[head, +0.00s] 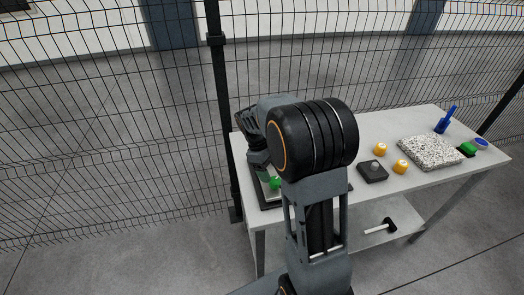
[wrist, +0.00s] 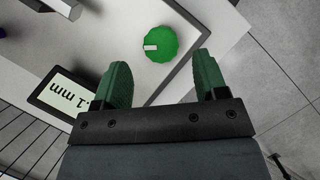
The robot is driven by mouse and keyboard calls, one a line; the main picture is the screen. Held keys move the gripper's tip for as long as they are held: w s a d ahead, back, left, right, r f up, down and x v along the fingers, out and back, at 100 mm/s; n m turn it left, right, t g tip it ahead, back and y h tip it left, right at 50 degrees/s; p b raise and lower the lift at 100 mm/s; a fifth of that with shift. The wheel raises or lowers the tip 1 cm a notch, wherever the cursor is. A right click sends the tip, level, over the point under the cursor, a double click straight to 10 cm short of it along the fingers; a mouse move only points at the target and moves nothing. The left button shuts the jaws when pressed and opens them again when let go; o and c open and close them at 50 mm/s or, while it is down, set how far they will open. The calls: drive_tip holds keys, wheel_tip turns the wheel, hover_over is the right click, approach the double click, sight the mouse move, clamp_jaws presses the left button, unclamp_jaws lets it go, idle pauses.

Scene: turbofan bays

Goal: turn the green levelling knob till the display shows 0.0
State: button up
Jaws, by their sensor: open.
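The green levelling knob (wrist: 162,44) has a scalloped rim and a white mark on its left side. It sits on a pale plate, and it also shows in the head view (head: 275,183). My gripper (wrist: 161,59) is open, its two green fingers on either side of the knob's near edge with visible gaps; whether they are at the knob's height I cannot tell. The display (wrist: 62,94) lies left of my fingers and appears upside down. It reads ".1 mm", with the leading part hidden behind my left finger. My arm hides much of this area in the head view.
On the white table (head: 385,130) stand a dark block with a grey knob (head: 372,171), yellow-orange pieces (head: 401,167), a speckled slab (head: 430,152), a blue tool (head: 445,121) and a green item (head: 467,149). A hammer-like tool (head: 383,226) lies on the lower shelf. Mesh fencing stands behind.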

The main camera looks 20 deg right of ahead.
drive_tip(key=v, duration=1)
drive_tip(key=shift+f, duration=0.2)
